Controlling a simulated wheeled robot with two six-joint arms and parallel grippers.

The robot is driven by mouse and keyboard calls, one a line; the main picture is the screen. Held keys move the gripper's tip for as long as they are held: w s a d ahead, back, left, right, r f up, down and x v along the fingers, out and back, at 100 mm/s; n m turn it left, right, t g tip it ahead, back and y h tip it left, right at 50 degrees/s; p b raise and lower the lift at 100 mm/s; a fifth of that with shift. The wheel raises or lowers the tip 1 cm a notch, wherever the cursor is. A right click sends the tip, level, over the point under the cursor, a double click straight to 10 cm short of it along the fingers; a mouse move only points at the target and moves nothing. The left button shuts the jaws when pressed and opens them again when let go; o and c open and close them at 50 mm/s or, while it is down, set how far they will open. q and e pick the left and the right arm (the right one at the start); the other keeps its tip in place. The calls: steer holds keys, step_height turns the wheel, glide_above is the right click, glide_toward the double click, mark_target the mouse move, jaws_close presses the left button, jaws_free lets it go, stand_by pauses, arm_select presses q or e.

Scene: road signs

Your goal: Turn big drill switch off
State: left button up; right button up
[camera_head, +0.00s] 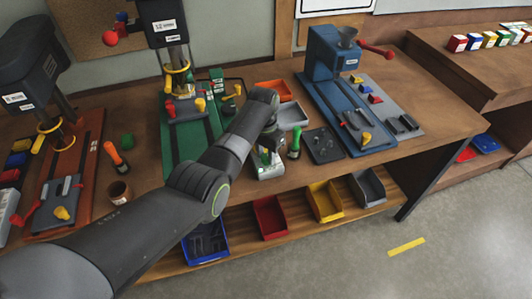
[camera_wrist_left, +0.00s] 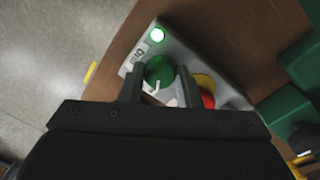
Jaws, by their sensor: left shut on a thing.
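A grey switch box (camera_head: 270,173) stands near the front edge of the workbench. My left gripper (camera_wrist_left: 160,90) is shut on the green knob, one finger on each side. In the head view my left gripper (camera_head: 266,150) reaches down over the box and hides much of it. The drill press with the green base (camera_head: 177,153) stands left of the box.
A drill with a brown base (camera_head: 84,190) stands at left, a blue machine (camera_head: 322,62) at right. An orange-handled screwdriver (camera_head: 114,155) lies at left. A green-handled tool (camera_head: 294,140) and a black tray (camera_head: 324,146) are right of the box. Coloured bins fill the lower shelf.

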arm_select(q)
steer(key=shift+m, duration=0.3)
steer(key=m+p, duration=0.1)
steer(key=m, duration=0.3)
steer(key=shift+r, duration=0.1)
steer(key=m, duration=0.3)
steer(key=shift+d+m, duration=0.1)
steer(key=shift+m, duration=0.3)
steer(key=shift+m+p, duration=0.4)
steer(key=shift+m, duration=1.4)
steer(key=shift+y, duration=0.3)
steer(key=o, duration=1)
steer(key=shift+c, duration=0.2)
